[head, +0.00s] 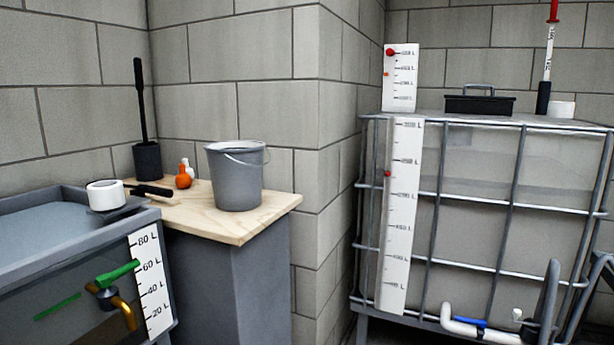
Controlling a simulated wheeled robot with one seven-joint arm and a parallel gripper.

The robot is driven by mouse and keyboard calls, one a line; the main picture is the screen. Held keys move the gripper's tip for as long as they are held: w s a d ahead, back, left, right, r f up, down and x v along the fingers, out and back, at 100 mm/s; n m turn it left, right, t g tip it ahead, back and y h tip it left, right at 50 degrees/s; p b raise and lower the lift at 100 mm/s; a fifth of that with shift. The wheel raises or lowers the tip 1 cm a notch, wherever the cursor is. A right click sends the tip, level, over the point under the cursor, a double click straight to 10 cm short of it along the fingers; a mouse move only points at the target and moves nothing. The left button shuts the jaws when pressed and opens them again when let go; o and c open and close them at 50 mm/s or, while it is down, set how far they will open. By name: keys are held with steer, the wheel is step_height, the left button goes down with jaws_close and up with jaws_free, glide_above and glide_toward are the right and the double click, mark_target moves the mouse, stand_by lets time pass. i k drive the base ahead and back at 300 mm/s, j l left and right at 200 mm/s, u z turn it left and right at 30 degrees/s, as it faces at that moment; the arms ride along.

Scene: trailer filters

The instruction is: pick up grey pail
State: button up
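The grey pail (237,177) stands upright on a light wooden counter top (208,222), near the counter's right end and close to the block wall. Its rim is open at the top, and a thin wire handle hangs down across its front side. The inside of the pail is mostly hidden from this angle. I cannot make out my gripper in the head view.
A water tub (45,220) adjoins the counter. A caged tank (470,200) stands right, beyond a wall corner.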

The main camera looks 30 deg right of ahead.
mark_target(235, 166)
steer(key=z, duration=0.35)
steer(key=i+l+u, duration=0.45)
steer(key=l, duration=0.2)
steer(key=i+l+u, duration=0.2)
steer(key=l, duration=0.2)
steer(key=l+u, duration=0.2)
steer(key=l, duration=0.15)
steer(key=i, duration=0.05)
